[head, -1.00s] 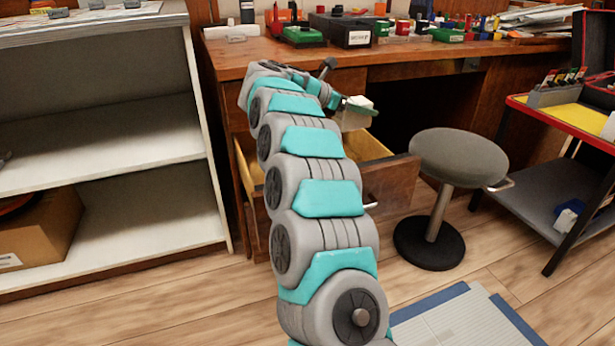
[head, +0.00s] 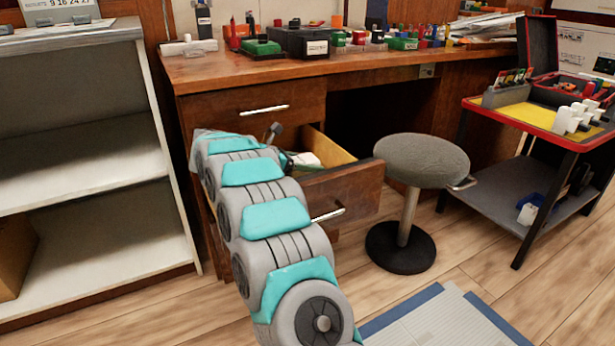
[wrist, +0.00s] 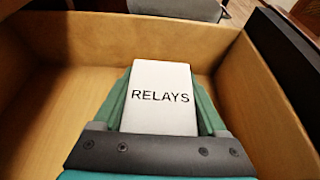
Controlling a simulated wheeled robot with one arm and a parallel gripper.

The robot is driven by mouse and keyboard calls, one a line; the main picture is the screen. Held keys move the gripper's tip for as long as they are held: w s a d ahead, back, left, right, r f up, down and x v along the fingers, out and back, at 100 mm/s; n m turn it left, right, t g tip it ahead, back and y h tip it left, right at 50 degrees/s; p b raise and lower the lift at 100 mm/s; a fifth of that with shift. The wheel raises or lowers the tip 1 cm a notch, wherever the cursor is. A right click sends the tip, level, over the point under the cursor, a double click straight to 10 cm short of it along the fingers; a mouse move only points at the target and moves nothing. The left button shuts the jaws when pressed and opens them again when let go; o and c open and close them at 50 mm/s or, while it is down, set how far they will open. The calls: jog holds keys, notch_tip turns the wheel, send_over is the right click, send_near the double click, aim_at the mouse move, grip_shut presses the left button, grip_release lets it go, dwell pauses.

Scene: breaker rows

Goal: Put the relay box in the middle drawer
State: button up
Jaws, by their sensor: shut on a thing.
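The relay box is a white box (wrist: 161,84) marked "RELAYS" in the wrist view. My gripper (wrist: 162,100) is shut on it, one teal finger along each side. The box is inside the open middle drawer (wrist: 258,85), with bare wooden walls around it and the floor below. I cannot tell whether the box touches the drawer floor. In the head view the drawer (head: 345,193) stands pulled out under a shut top drawer (head: 262,112). A small white part of the relay box (head: 306,159) shows above the drawer's edge, and my arm hides the rest.
A round grey stool (head: 425,160) stands just right of the open drawer. A red-edged cart (head: 560,138) is farther right, and an open shelf (head: 85,165) stands at left. The desk top (head: 300,62) holds several breakers and boxes at its back.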

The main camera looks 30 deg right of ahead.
aim_at(310, 174)
jog(key=shift+f, duration=1.75)
jog(key=shift+f+b, duration=0.2)
jog(key=shift+b, duration=0.25)
jog(key=o, duration=1.5)
jog(key=shift+r, duration=0.1)
jog(key=shift+r+p, duration=0.2)
jog(key=shift+p, duration=0.15)
jog(key=v, duration=1.2)
jog(key=shift+f+p, duration=0.15)
jog(key=shift+p, duration=0.15)
